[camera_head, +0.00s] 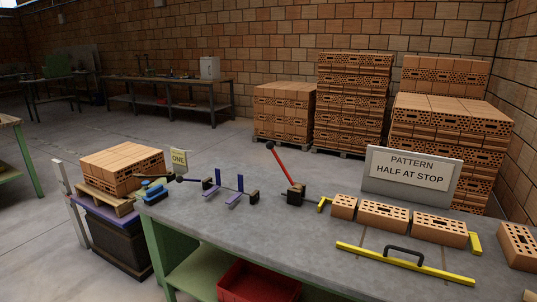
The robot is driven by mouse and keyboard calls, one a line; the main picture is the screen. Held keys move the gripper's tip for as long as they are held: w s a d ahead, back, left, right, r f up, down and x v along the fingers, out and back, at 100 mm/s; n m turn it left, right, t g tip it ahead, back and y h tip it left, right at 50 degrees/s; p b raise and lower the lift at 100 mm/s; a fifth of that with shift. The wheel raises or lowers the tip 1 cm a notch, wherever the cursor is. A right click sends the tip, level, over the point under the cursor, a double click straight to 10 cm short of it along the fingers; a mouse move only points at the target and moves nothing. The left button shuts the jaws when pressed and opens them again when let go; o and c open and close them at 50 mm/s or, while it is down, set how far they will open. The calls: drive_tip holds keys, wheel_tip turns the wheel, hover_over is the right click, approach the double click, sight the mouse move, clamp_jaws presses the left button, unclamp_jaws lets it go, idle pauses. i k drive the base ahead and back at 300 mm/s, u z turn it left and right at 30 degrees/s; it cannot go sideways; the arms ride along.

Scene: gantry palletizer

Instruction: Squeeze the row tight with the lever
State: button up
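A lever with a red arm (279,162) and a dark base (295,195) stands on the grey bench (240,232). Its arm leans up to the left and ends in a dark tip. To its right is a row of orange bricks: a half brick (344,207) at the left, then a full brick (382,216) and another full brick (440,229). Narrow gaps seem to show between them. A yellow bracket (323,204) stands at the row's left end and a yellow stop (475,243) at its right end. My gripper is not in view.
A yellow bar (420,267) with a black handle lies in front of the row. Another brick (517,246) sits far right. A sign (412,177) reading "PATTERN HALF AT STOP" stands behind. Blue-plated fixtures (240,184) stand left of the lever. The front left bench top is clear.

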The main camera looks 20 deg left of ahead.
sight(270, 145)
drive_tip(key=u, duration=0.75)
drive_tip(key=i, duration=0.35)
drive_tip(key=u, duration=1.1)
drive_tip(key=i, duration=1.5)
drive_tip(key=u, duration=0.05)
